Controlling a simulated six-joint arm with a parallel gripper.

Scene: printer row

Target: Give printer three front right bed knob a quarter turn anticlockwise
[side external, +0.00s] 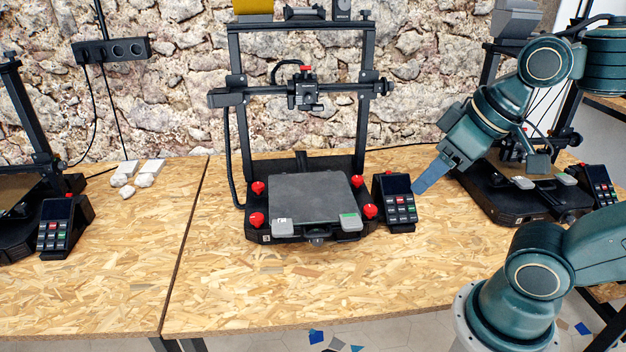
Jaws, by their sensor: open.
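The middle printer (310,185) has a dark square bed (305,203) with red knobs at its corners. Its front right knob (370,211) shows beside the bed's front right corner, left of the small control box. I cannot read a number that marks any printer as three. My gripper (428,178) is open and holds nothing that I can see. Its blue finger points down and left, above and behind the right part of the control box, apart from the knob. The finger's far side is hidden.
The control box (397,203) stands between my gripper and the front right knob. Grey clips (283,227) sit on the bed's front edge. Other printers stand at left (30,195) and at right (510,195), behind my arm. The front of the chipboard table (290,290) is clear.

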